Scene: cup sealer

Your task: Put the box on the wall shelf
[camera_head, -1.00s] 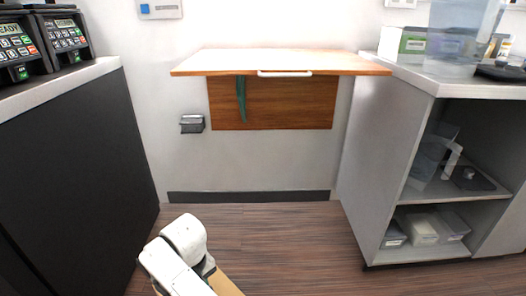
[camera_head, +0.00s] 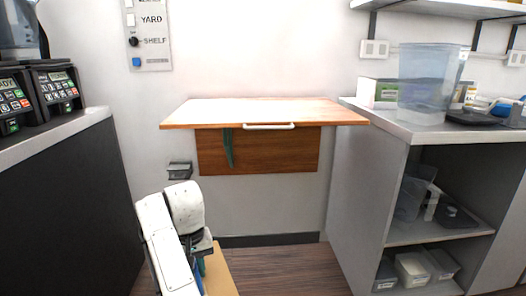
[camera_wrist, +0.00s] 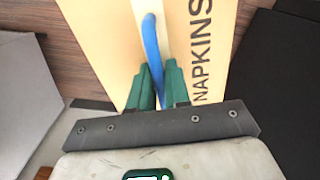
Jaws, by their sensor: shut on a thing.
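The box is tan, marked NAPKINS (camera_wrist: 205,35), with a blue strap-like handle (camera_wrist: 152,42). My gripper (camera_wrist: 158,76) has green fingers closed around this handle in the wrist view. In the head view, part of the box (camera_head: 221,276) shows at the bottom, beside my white arm; the rest is out of view or hidden. The wall shelf (camera_head: 265,110) is a level wooden board with a white front handle and a wooden panel below it. Its top is bare. The box is in front of the shelf and lower in the picture, apart from it.
A dark counter (camera_head: 65,200) with keypad machines stands at the left. A grey cabinet (camera_head: 370,200) at the right carries a clear tub (camera_head: 430,85). A small grey bracket (camera_head: 180,171) sits on the wall left of the shelf panel. Floor shows between them.

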